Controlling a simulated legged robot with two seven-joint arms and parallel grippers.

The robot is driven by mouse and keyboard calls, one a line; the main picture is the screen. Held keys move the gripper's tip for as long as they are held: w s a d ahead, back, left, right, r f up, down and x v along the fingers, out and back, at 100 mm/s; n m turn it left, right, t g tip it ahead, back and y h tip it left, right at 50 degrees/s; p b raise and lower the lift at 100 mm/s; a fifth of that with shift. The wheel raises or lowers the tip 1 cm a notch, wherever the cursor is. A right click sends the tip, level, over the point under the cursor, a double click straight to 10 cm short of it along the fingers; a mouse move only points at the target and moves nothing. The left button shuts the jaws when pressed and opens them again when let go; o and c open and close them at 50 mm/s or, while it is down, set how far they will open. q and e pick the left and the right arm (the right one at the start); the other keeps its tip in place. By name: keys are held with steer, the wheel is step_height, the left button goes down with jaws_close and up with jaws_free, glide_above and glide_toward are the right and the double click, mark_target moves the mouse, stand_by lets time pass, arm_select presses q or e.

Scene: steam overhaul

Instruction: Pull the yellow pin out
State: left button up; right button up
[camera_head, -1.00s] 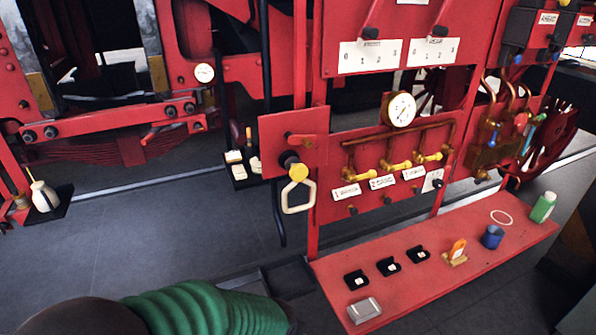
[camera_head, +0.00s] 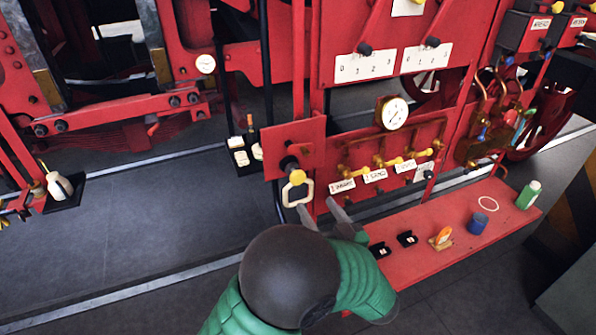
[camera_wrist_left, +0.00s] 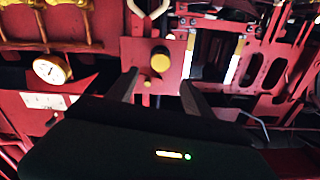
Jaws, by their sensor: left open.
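The yellow pin (camera_head: 297,177) has a round yellow head with a cream ring handle (camera_head: 299,192) hanging from it. It sits in a dark fitting on a red plate (camera_head: 288,138). In the left wrist view the yellow head (camera_wrist_left: 160,53) shows just beyond the fingers, with the ring (camera_wrist_left: 148,8) at the top edge. My left gripper (camera_head: 322,212) is open and empty, below and right of the pin in the head view. In the left wrist view its fingers (camera_wrist_left: 158,84) are apart, short of the plate. My right gripper is not in view.
A pressure gauge (camera_head: 391,113) and a row of brass valves (camera_head: 380,162) are right of the pin. Below, a red shelf (camera_head: 450,222) carries a blue cup (camera_head: 478,224), a green bottle (camera_head: 527,195) and black holders. My left arm hides the shelf's left end.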

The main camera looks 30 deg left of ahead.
mark_target(299, 180)
arm_select(q)
steer(key=p+x, duration=0.4)
steer(key=x, duration=0.8)
steer(key=shift+a+r, duration=0.1)
steer(key=shift+w+a, duration=0.25)
steer(key=shift+w, duration=0.05)
steer(key=shift+d, duration=0.1)
steer(key=c, duration=0.4)
jaws_close()
